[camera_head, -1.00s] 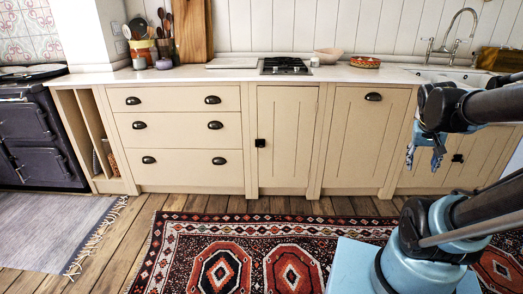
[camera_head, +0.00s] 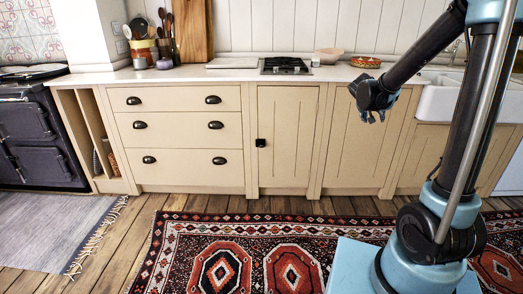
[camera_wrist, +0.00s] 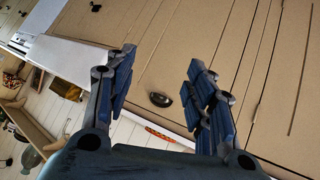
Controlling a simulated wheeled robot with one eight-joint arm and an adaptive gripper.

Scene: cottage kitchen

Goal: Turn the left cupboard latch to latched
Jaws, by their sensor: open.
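The left cupboard latch (camera_head: 260,143) is a small black fitting at the left edge of a narrow cream cupboard door (camera_head: 289,145) below the hob. It is too small to tell which way it is turned. My gripper (camera_head: 372,118) is in front of the wider cream front to the right of that door, higher than the latch and well apart from it. In the wrist view my gripper (camera_wrist: 162,68) has its two dark fingers spread with nothing between them. A dark cup handle (camera_wrist: 160,99) shows beyond the fingers. I cannot make out the left latch there.
Drawers with dark cup handles (camera_head: 140,125) are left of the narrow door. A hob (camera_head: 285,66), a patterned bowl (camera_head: 365,62) and a white sink (camera_head: 455,96) are along the counter. A patterned rug (camera_head: 240,256) covers the floor in front. The space before the latch is clear.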

